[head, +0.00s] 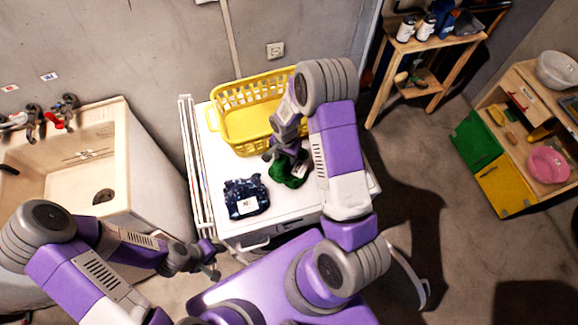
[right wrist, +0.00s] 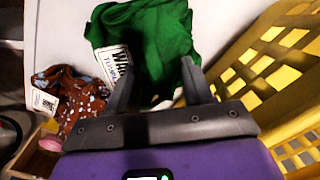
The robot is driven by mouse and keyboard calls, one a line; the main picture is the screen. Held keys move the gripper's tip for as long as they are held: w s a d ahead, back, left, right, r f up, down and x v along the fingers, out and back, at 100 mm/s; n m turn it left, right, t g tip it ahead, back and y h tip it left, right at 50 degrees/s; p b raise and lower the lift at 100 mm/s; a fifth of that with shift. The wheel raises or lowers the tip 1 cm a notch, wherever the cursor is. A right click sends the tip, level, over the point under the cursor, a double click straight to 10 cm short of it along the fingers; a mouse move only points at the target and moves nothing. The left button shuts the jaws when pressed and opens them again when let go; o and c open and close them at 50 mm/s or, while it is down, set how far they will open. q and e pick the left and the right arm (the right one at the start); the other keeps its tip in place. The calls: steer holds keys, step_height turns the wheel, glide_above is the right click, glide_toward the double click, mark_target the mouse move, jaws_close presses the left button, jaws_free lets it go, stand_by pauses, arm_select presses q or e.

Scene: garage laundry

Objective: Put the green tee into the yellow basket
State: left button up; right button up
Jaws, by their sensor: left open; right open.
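The green tee (head: 283,172) lies crumpled on the white top, in front of the yellow basket. In the right wrist view the tee (right wrist: 165,38) shows a white label. My right gripper (head: 283,154) is over the tee; its open fingers (right wrist: 160,80) point at the cloth, one on each side of a part of it. I cannot tell whether they touch it. The yellow basket (head: 228,127) stands upright at the back of the top, partly hidden by my right arm, and also shows in the right wrist view (right wrist: 240,75). My left gripper (head: 213,263) is open and empty, low beside the front left corner.
A dark blue patterned garment (head: 240,197) lies left of the tee. A reddish-brown spotted garment (right wrist: 75,95) shows in the right wrist view. A drying rack (head: 190,150) and a sink (head: 118,140) stand at left. Shelves (head: 432,70) stand at right.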

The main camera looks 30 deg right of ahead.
jaws_close()
steer(key=shift+r, duration=0.1)
stand_by(0.3)
